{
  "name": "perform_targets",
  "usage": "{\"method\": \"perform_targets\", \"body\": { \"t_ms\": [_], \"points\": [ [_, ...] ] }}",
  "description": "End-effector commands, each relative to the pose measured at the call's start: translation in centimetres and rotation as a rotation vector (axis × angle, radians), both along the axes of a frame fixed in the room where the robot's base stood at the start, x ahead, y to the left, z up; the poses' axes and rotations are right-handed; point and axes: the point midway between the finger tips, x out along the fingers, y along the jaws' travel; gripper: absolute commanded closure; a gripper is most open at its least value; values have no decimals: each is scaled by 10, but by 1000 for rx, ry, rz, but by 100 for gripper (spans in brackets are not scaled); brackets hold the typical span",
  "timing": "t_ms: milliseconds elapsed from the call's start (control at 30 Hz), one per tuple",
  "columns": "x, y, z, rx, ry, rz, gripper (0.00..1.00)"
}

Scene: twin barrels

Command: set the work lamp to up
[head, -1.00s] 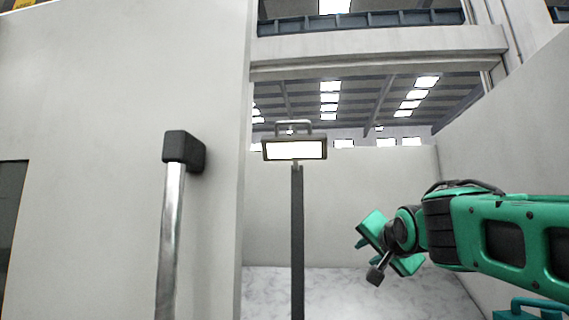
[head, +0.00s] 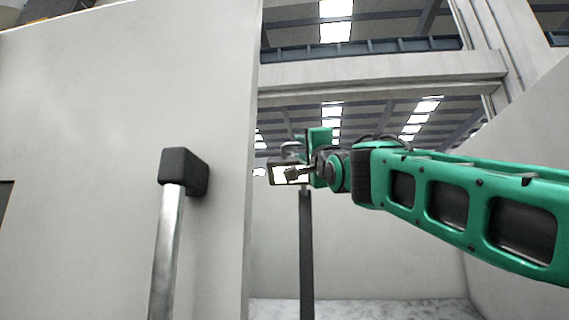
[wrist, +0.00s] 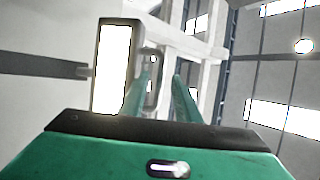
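The work lamp (head: 274,175) has a bright rectangular panel in a dark frame on a dark post (head: 307,255). In the head view its panel faces me, and my arm covers its right part. A loop handle (head: 289,148) stands on top of the frame, partly hidden. My gripper (wrist: 164,72) is open, with its two green fingers apart. In the wrist view the lamp's lit panel (wrist: 112,70) is left of the fingers. The handle (wrist: 154,62) shows close to the left finger, partly behind it; I cannot tell whether they touch.
A pale wall (head: 120,110) with a black-and-silver bar handle (head: 183,170) stands close on the left. A pale wall is also on the right. A pale beam (head: 380,80) crosses above the lamp. The marbled floor (head: 380,310) behind the post is clear.

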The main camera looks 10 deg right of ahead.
Motion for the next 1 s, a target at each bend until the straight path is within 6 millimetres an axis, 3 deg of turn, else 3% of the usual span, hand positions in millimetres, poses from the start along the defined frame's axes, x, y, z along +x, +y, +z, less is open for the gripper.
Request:
{"method": "perform_targets", "body": {
  "t_ms": [333, 800, 933, 1000],
  "points": [
    [35, 4, 20, 1, 2, 2, 70],
    [41, 3, 24, 0, 2, 0, 70],
    [41, 3, 24, 0, 2, -2, 100],
    [41, 2, 24, 0, 2, -2, 100]
  ]
}}
